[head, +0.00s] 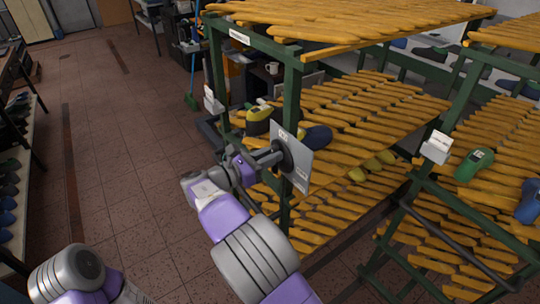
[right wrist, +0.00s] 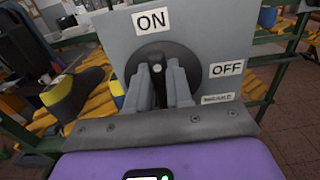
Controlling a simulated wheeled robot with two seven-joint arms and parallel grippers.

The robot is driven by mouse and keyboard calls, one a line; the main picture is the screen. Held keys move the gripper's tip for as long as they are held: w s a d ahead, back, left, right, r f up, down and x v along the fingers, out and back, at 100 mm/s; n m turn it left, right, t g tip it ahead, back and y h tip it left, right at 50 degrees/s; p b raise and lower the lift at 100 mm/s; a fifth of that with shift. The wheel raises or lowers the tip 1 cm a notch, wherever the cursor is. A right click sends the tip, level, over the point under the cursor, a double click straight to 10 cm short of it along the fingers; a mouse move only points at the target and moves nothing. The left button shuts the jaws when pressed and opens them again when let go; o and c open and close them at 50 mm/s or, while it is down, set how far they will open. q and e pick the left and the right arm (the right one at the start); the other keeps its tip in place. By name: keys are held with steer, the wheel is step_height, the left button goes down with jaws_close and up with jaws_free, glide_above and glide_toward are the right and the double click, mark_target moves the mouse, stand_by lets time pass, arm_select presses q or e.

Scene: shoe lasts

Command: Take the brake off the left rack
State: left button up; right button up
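The left rack is a green frame (head: 217,75) with yellow slatted shelves. A grey brake plate (head: 303,165) is on its front post; in the right wrist view the plate (right wrist: 215,40) reads ON above the knob and OFF to its right. The round black brake knob (right wrist: 188,58) has a grip bar lined up with ON. My right gripper (head: 270,157) is at the plate. In the right wrist view its two fingers (right wrist: 158,85) flank the knob's bar closely and look shut on it. My left gripper is out of view; only part of that arm shows.
Yellow-and-black (head: 258,117) and dark blue (head: 317,138) shoe lasts lie on the left rack's shelf behind the plate. The tiled floor (head: 130,150) at left is clear.

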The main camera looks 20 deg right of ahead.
mark_target(288, 161)
jaws_close()
steer(key=shift+s+m, duration=0.1)
steer(key=shift+m, duration=0.2)
steer(key=m, duration=0.2)
steer(key=s+m, duration=0.1)
steer(key=m, duration=0.2)
steer(key=shift+d+f, duration=0.15)
steer(key=shift+f, duration=0.05)
steer(key=m, duration=0.1)
steer(key=m+b, duration=0.1)
steer(key=m, duration=0.1)
steer(key=shift+s+d+f, duration=0.1)
steer(key=shift+s+f, duration=0.1)
steer(key=shift+f, duration=0.05)
steer(key=m+b, duration=0.2)
steer(key=m, duration=0.1)
steer(key=f+m+b, duration=0.1)
steer(key=shift+s+d+m, duration=0.1)
steer(key=shift+s+m, duration=0.15)
steer(key=shift+m, duration=0.05)
steer(key=shift+f+m+b, duration=0.15)
steer(key=shift+m+b, duration=0.85)
steer(key=shift+m, duration=0.2)
steer(key=shift+f+m+b, duration=0.15)
steer(key=shift+m+b, duration=0.8)
steer(key=shift+m, duration=0.25)
